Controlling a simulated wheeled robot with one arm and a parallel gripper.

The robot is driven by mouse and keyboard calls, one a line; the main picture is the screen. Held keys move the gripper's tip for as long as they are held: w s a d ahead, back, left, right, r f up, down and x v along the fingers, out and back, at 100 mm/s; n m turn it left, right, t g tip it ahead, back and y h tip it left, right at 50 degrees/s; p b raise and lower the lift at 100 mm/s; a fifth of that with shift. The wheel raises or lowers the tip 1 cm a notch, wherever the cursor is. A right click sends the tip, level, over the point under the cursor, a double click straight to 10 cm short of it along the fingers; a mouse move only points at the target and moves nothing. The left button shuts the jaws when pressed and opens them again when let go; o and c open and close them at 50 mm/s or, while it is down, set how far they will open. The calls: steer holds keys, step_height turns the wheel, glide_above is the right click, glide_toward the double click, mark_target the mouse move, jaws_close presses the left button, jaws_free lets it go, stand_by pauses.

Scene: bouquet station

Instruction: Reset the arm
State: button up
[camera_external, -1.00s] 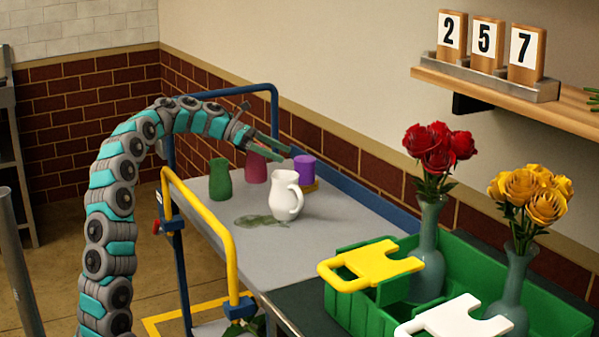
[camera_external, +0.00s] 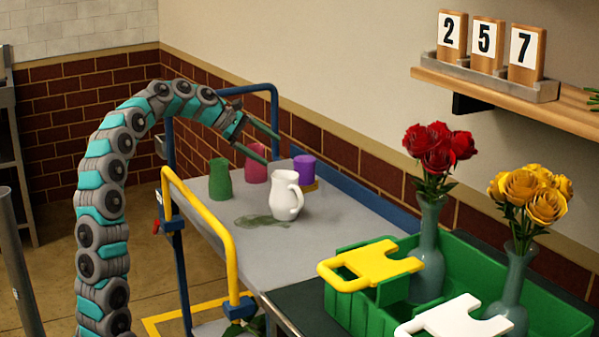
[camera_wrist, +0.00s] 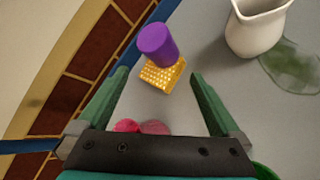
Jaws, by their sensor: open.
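My gripper (camera_external: 272,147) is open and empty, held in the air above the far part of the grey trolley top (camera_external: 262,258). In the wrist view my gripper (camera_wrist: 160,88) shows two green fingers spread wide, with nothing between their tips. My arm arches up from the lower left in the external view. Below and beyond the fingers stand a white pitcher (camera_external: 286,197), a purple cup (camera_external: 304,168), a green cup (camera_external: 220,180) and a pink cup (camera_external: 256,169). The purple cup (camera_wrist: 157,44) is by a yellow grid block (camera_wrist: 163,76) in the wrist view.
A greenish puddle-like patch (camera_external: 258,221) lies by the pitcher. Blue and yellow rails (camera_external: 236,264) edge the trolley. At right, a green crate (camera_external: 357,312) holds red roses (camera_external: 437,150) and yellow roses (camera_external: 530,195) in vases. A shelf (camera_external: 500,92) carries number blocks 2, 5, 7.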

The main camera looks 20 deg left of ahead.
steer(key=s+a+r+m+t+y+p, duration=0.1)
steer(key=s+a+r+m+t+y, duration=0.15)
steer(key=a+r+m+y, duration=0.3)
steer(key=s+a+r+m+t+y, duration=0.2)
steer(key=a+r+m+t, duration=0.15)
steer(key=a+m, duration=0.4)
steer(key=s+a+f+m+g+y+p, duration=0.2)
steer(key=s+a+f+m+y, duration=0.15)
steer(key=a, duration=0.45)
steer(key=s+a+f+m+g+y+p, duration=0.1)
steer(key=s+a+f+m+y, duration=0.2)
steer(key=a, duration=0.5)
steer(key=s+d+f+n+g+h+b, duration=0.1)
steer(key=s+f+n+g+b, duration=0.1)
steer(key=s+f, duration=1.1)
steer(key=s+d+f+n+g+h+b, duration=0.1)
steer(key=s+f+g, duration=0.4)
steer(key=s+f, duration=0.8)
step_height(320, 180, down, 4)
steer(key=n+h+b, duration=0.1)
steer(key=n, duration=0.1)
steer(key=shift+s+d+n+g, duration=0.3)
steer(key=shift+s+d+n, duration=0.05)
steer(key=shift+s+d, duration=0.05)
steer(key=shift+r, duration=0.1)
